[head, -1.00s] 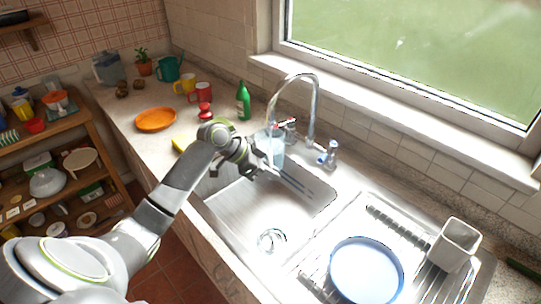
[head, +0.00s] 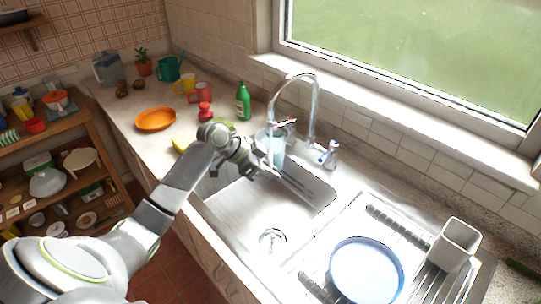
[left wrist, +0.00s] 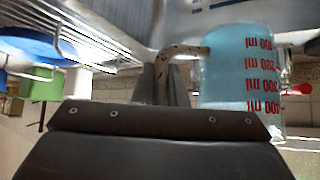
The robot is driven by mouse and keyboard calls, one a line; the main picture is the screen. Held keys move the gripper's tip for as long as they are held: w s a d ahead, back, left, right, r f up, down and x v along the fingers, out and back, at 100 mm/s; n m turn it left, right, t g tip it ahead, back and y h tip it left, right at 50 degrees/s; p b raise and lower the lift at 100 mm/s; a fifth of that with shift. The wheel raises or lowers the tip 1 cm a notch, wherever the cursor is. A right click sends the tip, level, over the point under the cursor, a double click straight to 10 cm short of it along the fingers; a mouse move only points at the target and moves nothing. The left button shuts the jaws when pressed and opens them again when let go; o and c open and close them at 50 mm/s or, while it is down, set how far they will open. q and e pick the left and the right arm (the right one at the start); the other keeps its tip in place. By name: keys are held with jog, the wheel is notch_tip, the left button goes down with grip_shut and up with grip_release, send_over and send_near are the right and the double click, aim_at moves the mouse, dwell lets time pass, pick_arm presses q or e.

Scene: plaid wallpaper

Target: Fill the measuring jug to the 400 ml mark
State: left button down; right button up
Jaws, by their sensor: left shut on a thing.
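The clear measuring jug (head: 277,152) is held over the sink under the tap's spout. My left gripper (left wrist: 163,82) is shut on its handle (left wrist: 181,50). The left wrist view shows the scene upside down. There the jug (left wrist: 228,70) has red ml marks and holds pale blue water. The water's edge looks close to the mark farthest from the base, with a clear band beyond it. The tap (head: 315,110) arches over the jug. I cannot tell whether water is running. My right gripper is out of view.
The sink basin (head: 245,215) is clear below the jug. A blue plate (head: 366,270) and a white holder (head: 454,245) are on the draining side. A green bottle (head: 243,101), red mug (head: 201,92) and orange plate (head: 155,119) stand on the counter.

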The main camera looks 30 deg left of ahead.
pick_arm(q)
jog(key=shift+r, duration=0.1)
jog(key=s+a+p, duration=0.2)
jog(key=s+p, duration=0.2)
jog(key=s, duration=0.4)
jog(key=shift+a, duration=0.35)
dwell(0.7)
